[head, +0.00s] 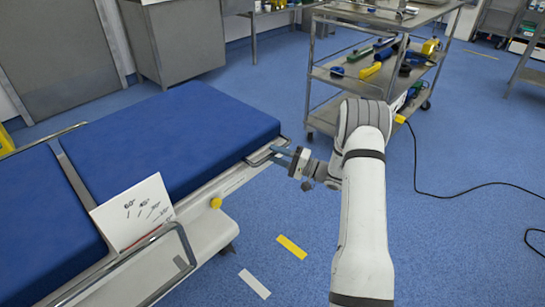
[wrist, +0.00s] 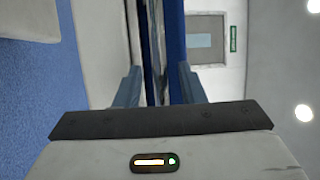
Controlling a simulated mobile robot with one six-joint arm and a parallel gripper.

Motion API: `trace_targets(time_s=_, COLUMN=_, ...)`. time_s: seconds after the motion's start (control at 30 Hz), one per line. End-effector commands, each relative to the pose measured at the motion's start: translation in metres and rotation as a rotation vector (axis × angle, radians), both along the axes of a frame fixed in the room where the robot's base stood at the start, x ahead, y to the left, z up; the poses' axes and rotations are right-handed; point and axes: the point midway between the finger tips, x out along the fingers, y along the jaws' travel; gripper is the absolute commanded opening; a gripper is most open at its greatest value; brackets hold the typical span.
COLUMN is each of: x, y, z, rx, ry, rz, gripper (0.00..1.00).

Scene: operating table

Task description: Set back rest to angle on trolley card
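The operating table (head: 158,138) has blue pads, one long section at the back and another (head: 40,230) at the lower left. The long section looks flat. A white angle card (head: 133,213) with marks, 60 and 45 among them, stands at the table's near side. A metal bar (head: 262,158) sticks out at the long section's right end. My gripper (head: 281,153) is at this bar. In the wrist view my gripper (wrist: 158,88) has its fingers apart, with the table's edge showing in the gap. I cannot tell whether they touch the bar.
A metal trolley (head: 350,84) with several tools on its shelves stands behind my arm. A black cable (head: 450,193) lies on the right floor.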

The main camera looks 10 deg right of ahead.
Motion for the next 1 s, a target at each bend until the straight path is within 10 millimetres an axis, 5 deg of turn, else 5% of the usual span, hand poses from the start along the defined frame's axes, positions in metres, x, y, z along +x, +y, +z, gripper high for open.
trace_targets(time_s=0.4, x=0.0054, y=0.0098, z=0.0026, rx=0.001, ry=0.0, rz=0.001, gripper=0.35)
trace_targets(time_s=0.83, x=0.0053, y=0.0102, z=0.0024, rx=0.0, ry=0.001, rz=0.002, gripper=0.0)
trace_targets(time_s=1.0, x=0.0053, y=0.0103, z=0.0024, rx=0.0, ry=0.001, rz=0.002, gripper=0.0)
